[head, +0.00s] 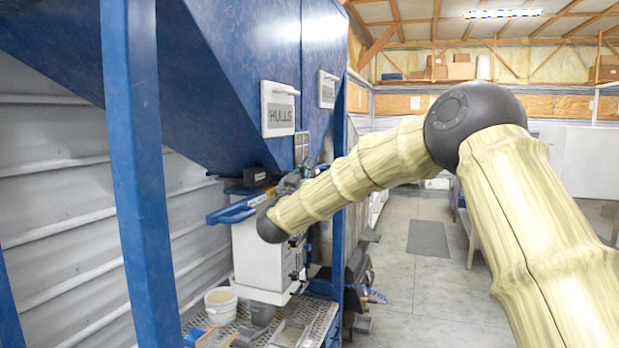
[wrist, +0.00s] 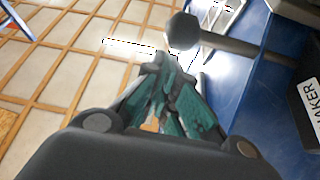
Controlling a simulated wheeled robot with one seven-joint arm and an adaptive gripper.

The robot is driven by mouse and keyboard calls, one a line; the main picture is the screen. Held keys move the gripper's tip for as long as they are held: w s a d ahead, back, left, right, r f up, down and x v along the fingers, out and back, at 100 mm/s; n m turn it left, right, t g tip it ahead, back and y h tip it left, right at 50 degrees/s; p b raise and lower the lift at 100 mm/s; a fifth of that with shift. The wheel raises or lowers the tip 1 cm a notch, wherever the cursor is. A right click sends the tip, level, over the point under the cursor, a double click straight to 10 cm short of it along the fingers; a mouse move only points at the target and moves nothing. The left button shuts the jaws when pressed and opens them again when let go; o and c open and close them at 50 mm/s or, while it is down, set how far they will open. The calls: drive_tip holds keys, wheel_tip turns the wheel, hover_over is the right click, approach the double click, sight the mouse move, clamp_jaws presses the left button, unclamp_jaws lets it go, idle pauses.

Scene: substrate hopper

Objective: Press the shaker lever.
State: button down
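The shaker lever (wrist: 235,43) shows in the wrist view as a dark rod with a round knob (wrist: 184,30) at its left end. In the head view my gripper (head: 311,169) is small beside the hopper, and my arm partly hides that area.
The blue hopper (head: 235,60) carries a white HULLS sign (head: 278,108). A blue post (head: 135,170) stands in the left foreground. Below are a white cabinet (head: 262,258) and a white bucket (head: 221,304). The floor (head: 415,285) to the right is mostly open.

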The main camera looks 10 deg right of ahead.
drive_tip(key=b+v, duration=0.2)
drive_tip(key=v, duration=0.7)
drive_tip(key=shift+w+a+f+b, duration=0.2)
drive_tip(key=shift+w+f+b, duration=0.05)
drive_tip(key=shift+f+b, duration=0.1)
drive_tip(key=shift+s+r, duration=0.1)
